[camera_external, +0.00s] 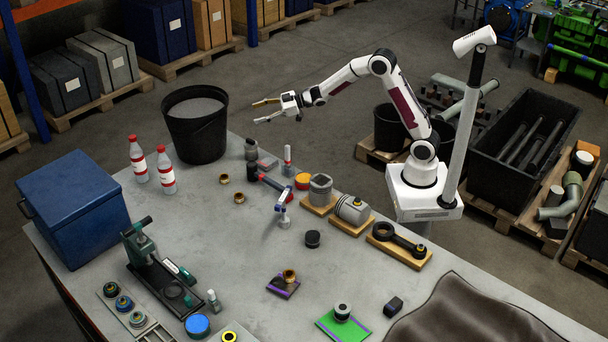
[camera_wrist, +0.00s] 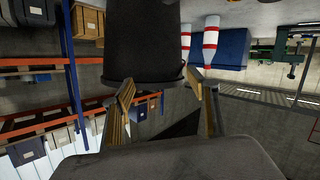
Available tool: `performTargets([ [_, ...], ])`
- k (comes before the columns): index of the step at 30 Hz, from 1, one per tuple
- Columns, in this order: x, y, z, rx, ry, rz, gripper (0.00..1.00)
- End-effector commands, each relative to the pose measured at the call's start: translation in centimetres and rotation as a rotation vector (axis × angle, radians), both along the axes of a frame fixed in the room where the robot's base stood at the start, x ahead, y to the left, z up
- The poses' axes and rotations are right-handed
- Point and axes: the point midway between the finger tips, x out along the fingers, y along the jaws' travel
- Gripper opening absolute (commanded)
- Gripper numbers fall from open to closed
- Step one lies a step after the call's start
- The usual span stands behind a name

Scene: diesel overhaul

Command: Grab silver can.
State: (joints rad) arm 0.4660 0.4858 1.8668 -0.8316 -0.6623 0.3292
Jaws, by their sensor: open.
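Several silver-grey round objects stand on the grey workbench (camera_external: 215,265), and I cannot tell for sure which is the silver can. One silver cylinder (camera_external: 321,189) is upright on a wooden board; another silver cylindrical part (camera_external: 353,210) sits on the board next to it. A darker grey can-like piece (camera_external: 251,149) stands near the bench's back edge. My gripper (camera_external: 264,112) is open and empty, raised above the back edge, right of the black bucket (camera_external: 195,130). In the wrist view, my gripper (camera_wrist: 161,78) has its fingers spread, with the bucket (camera_wrist: 142,45) beyond them; no silver can shows there.
Two red-white bottles (camera_external: 138,160) (camera_external: 166,170) stand by the bucket, near a blue box (camera_external: 75,207). A green-black press (camera_external: 155,265) is at the left front. Bare bench shows around the middle.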

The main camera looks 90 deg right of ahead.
Motion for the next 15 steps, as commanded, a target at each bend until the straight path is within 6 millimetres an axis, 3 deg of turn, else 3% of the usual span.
performTargets([
  [7,1.4,-1.0,-3.9,0.046,-0.05,0.096,0.59],
  [15,1.6,-1.6,-8.2,0.118,-0.102,0.208,0.59],
])
